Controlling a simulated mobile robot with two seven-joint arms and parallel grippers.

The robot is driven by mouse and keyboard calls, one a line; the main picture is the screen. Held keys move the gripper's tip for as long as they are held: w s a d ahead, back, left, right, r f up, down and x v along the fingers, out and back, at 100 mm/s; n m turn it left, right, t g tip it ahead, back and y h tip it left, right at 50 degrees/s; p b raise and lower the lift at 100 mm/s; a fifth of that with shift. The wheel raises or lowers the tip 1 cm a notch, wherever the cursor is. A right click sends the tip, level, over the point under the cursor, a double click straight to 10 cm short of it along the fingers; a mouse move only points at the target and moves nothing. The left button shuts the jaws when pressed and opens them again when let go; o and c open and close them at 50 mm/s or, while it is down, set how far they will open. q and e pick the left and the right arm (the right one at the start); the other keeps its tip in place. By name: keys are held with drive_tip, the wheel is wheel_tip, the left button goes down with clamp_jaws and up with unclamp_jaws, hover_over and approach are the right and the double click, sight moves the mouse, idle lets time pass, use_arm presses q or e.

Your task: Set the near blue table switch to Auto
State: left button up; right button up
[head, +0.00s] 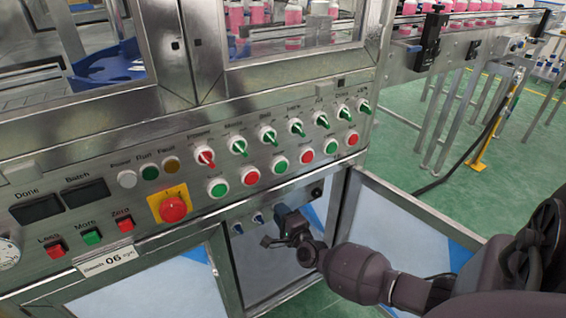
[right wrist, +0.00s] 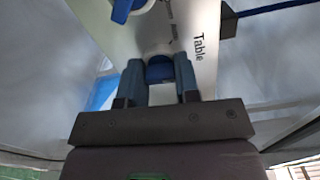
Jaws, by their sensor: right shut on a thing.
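Small blue switches sit on the lower metal panel under the main control panel; two show in the head view, one at the left (head: 238,228) and one to its right (head: 258,218). My right gripper (head: 279,224) is at this lower panel, just right of them. In the right wrist view its two fingers (right wrist: 160,82) are shut on a blue switch knob (right wrist: 160,69), beside the printed word "Table" (right wrist: 200,47). Another blue knob (right wrist: 125,8) shows at the top, clear of the fingers. The setting of the held knob is hard to read. My left gripper is not in view.
Above are a row of green and red rotary switches (head: 297,127), round push buttons (head: 306,150) and a red emergency stop (head: 173,209) on yellow. A steel frame post (head: 336,207) stands right of my gripper. A conveyor (head: 465,42) is at the back right.

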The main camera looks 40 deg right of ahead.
drive_tip(key=n+p, duration=0.1)
drive_tip(key=n, duration=0.2)
drive_tip(key=shift+r+n, duration=0.1)
drive_tip(key=shift+n, duration=0.2)
use_arm(q)
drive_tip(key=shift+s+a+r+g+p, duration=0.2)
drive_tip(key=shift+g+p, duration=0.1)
drive_tip(key=shift+p, duration=0.35)
use_arm(e)
drive_tip(key=n, duration=0.6)
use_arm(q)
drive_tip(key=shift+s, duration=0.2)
use_arm(e)
drive_tip(key=shift+f+n, duration=0.2)
drive_tip(key=shift+n, duration=0.1)
drive_tip(key=o, duration=0.9)
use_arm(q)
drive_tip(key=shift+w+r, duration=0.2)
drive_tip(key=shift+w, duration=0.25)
